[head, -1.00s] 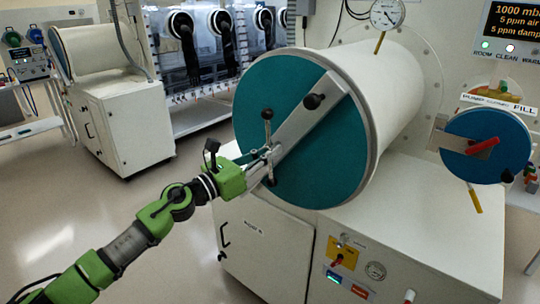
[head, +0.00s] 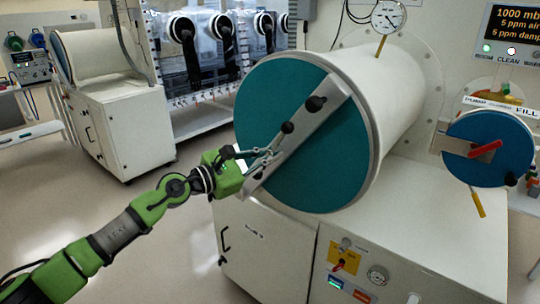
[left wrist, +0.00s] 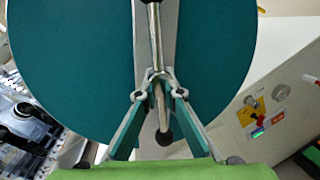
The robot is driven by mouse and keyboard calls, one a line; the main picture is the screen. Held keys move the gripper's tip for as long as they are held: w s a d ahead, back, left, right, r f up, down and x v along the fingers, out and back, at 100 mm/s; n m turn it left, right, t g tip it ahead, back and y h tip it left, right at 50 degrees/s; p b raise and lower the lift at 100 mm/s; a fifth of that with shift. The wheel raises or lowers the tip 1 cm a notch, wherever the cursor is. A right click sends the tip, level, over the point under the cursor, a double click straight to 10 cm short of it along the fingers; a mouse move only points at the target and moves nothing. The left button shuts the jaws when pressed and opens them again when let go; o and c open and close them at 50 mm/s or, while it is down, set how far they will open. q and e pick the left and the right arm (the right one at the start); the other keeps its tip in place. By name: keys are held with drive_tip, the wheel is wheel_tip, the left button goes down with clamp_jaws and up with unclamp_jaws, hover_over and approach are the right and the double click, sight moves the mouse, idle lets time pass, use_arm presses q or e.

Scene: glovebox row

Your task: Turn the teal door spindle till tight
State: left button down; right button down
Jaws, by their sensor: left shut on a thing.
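The round teal door (head: 325,175) closes the end of the large white cylinder, with a pale metal bar (head: 318,122) running diagonally across it. The handle now lies slanted, roughly along the bar. My right gripper is not in view.
A smaller blue door (head: 505,165) with a red handle (head: 486,149) is at the right. A white cabinet (head: 420,230) with a valve panel stands below. Open floor (head: 170,240) lies at lower left.

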use_arm(q)
drive_tip(key=shift+f, duration=0.1)
idle(0.3)
drive_tip(key=c, duration=2.2)
unclamp_jaws()
drive_tip(key=shift+o, duration=0.2)
drive_tip(key=v, duration=1.2)
